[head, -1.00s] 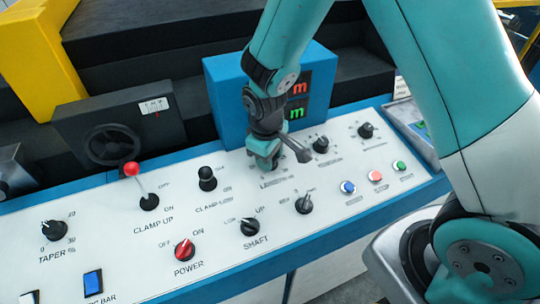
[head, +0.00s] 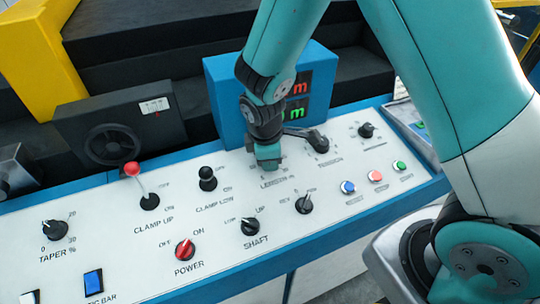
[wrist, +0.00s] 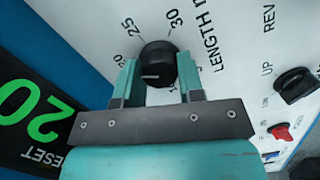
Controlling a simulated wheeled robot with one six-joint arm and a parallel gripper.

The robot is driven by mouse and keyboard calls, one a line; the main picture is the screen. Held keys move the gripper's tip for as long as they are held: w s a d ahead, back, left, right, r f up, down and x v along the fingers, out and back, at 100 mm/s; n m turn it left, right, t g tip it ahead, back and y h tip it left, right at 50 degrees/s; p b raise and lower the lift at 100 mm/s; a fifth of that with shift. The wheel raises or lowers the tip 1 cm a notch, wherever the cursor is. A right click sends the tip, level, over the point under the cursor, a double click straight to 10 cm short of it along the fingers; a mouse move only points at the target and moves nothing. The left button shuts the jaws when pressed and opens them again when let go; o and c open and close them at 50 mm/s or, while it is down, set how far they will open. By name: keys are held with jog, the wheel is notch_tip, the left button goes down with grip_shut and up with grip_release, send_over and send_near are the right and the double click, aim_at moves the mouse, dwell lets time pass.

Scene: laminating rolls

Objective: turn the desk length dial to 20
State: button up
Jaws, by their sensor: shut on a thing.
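The desk length dial is a round black knob (wrist: 158,62) beside the printed LENGTH m label in the wrist view. Its scale shows 20, 25 and 30; lower numbers are hidden by my gripper. A short white mark on the knob points left toward the left finger, a little below the 20. My gripper (wrist: 158,82) has its teal fingers on both sides of the knob and is shut on it. In the head view my gripper (head: 268,164) covers the dial, just above the LENGTH label.
A blue display box (head: 222,95) stands behind the dial; the wrist view shows its green 20 readout (wrist: 38,108). Near my gripper are the tension knob (head: 318,144), the clamp low knob (head: 207,179) and the REV knob (head: 304,205). The clamp up lever (head: 140,185) stands farther left.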

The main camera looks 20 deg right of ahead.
dwell(0.4)
jog(key=o, duration=0.9)
jog(key=r, duration=0.5)
jog(key=s+a+r+b, duration=0.1)
jog(key=r, duration=0.5)
jog(key=s+a+r, duration=0.1)
jog(key=r, duration=0.5)
jog(key=shift+s+a+b, duration=0.15)
jog(key=shift+b, duration=0.15)
jog(key=s+r+m+y, duration=0.1)
jog(key=s+m+y, duration=0.1)
jog(key=s, duration=0.4)
jog(key=s+a+r+m+g+y, duration=0.1)
jog(key=s+m+y, duration=0.1)
jog(key=s, duration=0.4)
jog(key=s+a+r+m+y, duration=0.1)
jog(key=s+r+m, duration=0.1)
jog(key=s, duration=0.3)
jog(key=shift+s+m+g+y, duration=0.3)
jog(key=shift+s+m+y, duration=0.1)
jog(key=shift+m, duration=0.2)
